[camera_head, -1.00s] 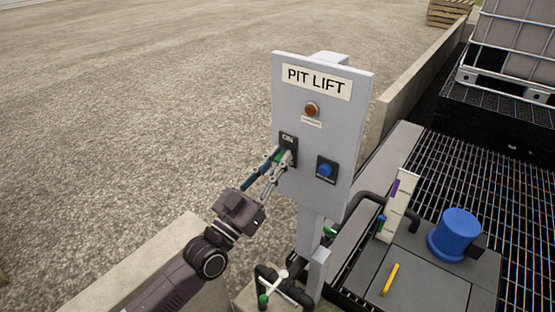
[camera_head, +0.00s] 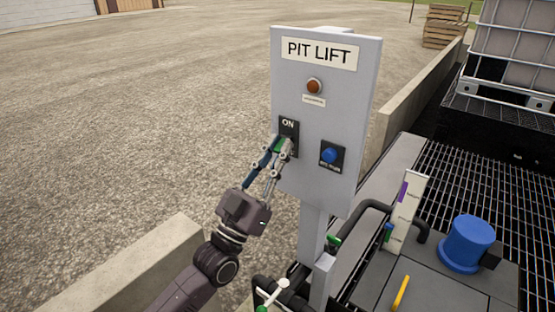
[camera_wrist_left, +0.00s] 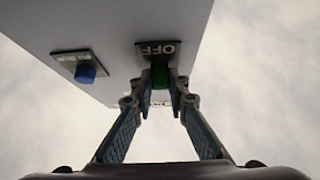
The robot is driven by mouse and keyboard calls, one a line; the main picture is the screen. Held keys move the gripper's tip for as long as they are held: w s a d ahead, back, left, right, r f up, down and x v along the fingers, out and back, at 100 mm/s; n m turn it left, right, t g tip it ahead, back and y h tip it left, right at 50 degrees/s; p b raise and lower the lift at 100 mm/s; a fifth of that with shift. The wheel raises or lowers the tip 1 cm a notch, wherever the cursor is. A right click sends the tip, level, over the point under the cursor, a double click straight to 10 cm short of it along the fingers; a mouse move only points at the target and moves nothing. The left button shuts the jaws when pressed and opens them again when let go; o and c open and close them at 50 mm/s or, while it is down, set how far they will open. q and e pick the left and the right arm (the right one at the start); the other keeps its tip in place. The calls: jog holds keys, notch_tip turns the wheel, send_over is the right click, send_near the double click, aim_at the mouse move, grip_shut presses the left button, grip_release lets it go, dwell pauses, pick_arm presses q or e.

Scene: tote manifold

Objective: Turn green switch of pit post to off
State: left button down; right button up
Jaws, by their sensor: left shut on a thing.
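The pit post is a grey panel (camera_head: 350,110) marked PIT LIFT on a grey column. Its green switch (camera_head: 276,145) sits on a black plate (camera_head: 288,124) at the panel's left, with ON above it. The switch also shows in the left wrist view (camera_wrist_left: 160,75), with an upside-down OFF label (camera_wrist_left: 157,50) beside it. My left gripper (camera_head: 279,150) is shut on the green switch, one finger on each side; the fingers also show in the left wrist view (camera_wrist_left: 161,92). They partly cover the switch, so its exact turn is hard to tell. My right gripper is not in view.
A blue button (camera_head: 329,155) is on the panel's lower right, and a red lamp (camera_head: 314,86) is above. A low concrete wall (camera_head: 130,265) and pipes with a green-tipped valve handle (camera_head: 273,295) lie below. A blue cap (camera_head: 467,243) is at right. Open gravel lies left.

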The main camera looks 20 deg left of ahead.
pick_arm(q)
jog(key=c, duration=1.9)
grip_release()
jog(key=v, duration=1.2)
